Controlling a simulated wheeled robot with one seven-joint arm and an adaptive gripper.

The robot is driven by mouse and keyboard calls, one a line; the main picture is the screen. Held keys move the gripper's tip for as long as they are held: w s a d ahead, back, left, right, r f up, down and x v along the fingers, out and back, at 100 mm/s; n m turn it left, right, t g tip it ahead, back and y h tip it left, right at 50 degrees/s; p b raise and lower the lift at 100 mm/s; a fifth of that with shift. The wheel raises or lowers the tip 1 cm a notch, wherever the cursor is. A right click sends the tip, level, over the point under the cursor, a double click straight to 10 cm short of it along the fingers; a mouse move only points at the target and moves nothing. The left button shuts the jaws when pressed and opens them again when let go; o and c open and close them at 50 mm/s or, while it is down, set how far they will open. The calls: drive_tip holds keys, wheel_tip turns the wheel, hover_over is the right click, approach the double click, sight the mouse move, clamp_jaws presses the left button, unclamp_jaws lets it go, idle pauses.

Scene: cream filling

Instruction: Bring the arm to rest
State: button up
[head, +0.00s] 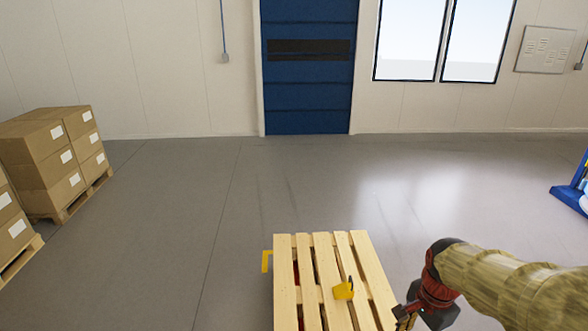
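My arm (510,283) reaches in from the right edge of the head view, wrapped in a tan cover with a red and black wrist. My gripper (405,318) points down at the bottom edge, just right of a wooden pallet top (305,275). Its fingertips are small and partly cut off by the frame, so I cannot tell whether it is open or shut. A small yellow object (344,290) rests on the pallet's slats, left of my gripper and apart from it.
A yellow bracket (266,261) sticks out at the pallet's left side. Stacked cardboard boxes (60,160) stand on pallets at the left. A blue stand (572,192) is at the right edge. A blue door (309,95) is in the back wall. The grey floor between is clear.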

drive_tip(key=s+a+r+n+t, duration=0.5)
drive_tip(key=s+a+r+n, duration=0.5)
drive_tip(key=s+r+n, duration=0.3)
wheel_tip(320, 180, down, 21)
drive_tip(key=w+n+b, duration=0.1)
drive_tip(key=b, duration=1.9)
drive_tip(key=shift+w+d+f, duration=0.2)
drive_tip(key=shift+w+d, duration=0.05)
drive_tip(key=shift+w, duration=0.15)
